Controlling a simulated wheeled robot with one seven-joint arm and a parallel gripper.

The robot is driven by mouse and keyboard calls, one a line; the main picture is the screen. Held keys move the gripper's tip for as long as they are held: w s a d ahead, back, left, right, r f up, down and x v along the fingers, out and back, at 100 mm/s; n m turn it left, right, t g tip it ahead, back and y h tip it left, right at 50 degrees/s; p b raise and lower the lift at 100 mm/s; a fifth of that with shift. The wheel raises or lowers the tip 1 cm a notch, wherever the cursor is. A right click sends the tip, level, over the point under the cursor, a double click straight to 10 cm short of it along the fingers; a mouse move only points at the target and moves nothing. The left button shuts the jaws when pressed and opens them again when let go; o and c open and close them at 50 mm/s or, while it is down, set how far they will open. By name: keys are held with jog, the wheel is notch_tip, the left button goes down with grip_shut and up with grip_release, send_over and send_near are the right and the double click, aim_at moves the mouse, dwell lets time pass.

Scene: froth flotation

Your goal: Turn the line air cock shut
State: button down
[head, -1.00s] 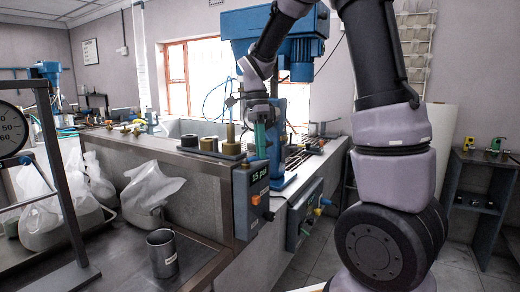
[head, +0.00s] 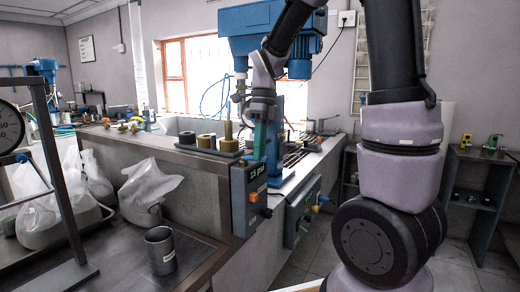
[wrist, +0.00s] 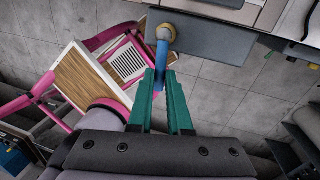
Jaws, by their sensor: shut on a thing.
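The line air cock shows in the wrist view as a round brass-coloured body (wrist: 166,32) with a blue lever (wrist: 160,66) at the left end of a grey panel. My gripper (wrist: 161,76) has teal fingers closed around the lever's near end. In the head view my gripper (head: 260,152) points down just above a grey-blue box (head: 240,202) that reads "15 psi".
A second control box (head: 301,213) with coloured knobs is mounted to the right. A metal cup (head: 160,252) and white bags (head: 148,190) stand on the left bench. Weights (head: 206,141) sit on the ledge behind the box. The floor in front is clear.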

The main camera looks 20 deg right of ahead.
jog(key=shift+s+a+m, duration=0.1)
jog(key=shift+s+m, duration=0.05)
jog(key=shift+m, duration=0.35)
jog(key=c, duration=0.8)
grip_release()
jog(key=shift+c, duration=0.2)
notch_tip(320, 180, up, 11)
jog(key=w+d, duration=0.1)
jog(key=shift+w+d+f, duration=0.2)
jog(key=shift+d, duration=0.05)
